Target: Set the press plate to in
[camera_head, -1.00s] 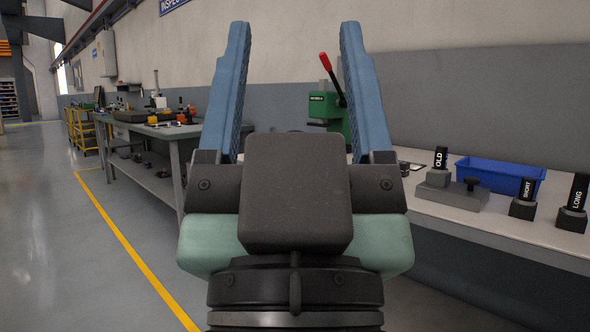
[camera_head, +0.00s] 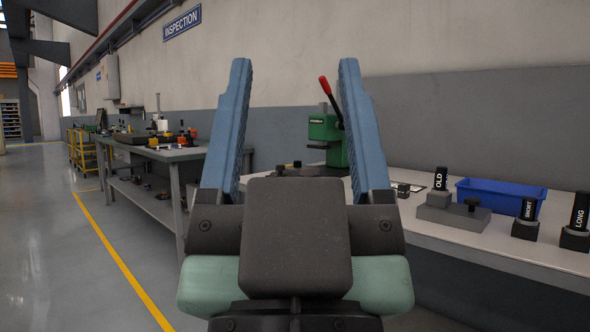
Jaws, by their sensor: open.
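A green press (camera_head: 325,128) with a red-tipped lever (camera_head: 325,86) stands on the light bench, ahead and slightly right of centre. A dark flat part (camera_head: 300,170) lies low in front of it; I cannot tell whether this is the press plate or how it is set. My gripper (camera_head: 295,64) points forward in the foreground, with its two blue fingers wide apart and nothing between them. It is well short of the press. The right finger and the gripper body hide part of the press and of the bench in front of it.
The bench (camera_head: 470,240) runs along the right, with a blue bin (camera_head: 520,194), a block marked OLD (camera_head: 440,180), and posts marked SHORT (camera_head: 527,215) and LONG (camera_head: 578,220). Another workbench (camera_head: 165,152) stands at left. The floor left of the yellow line is clear.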

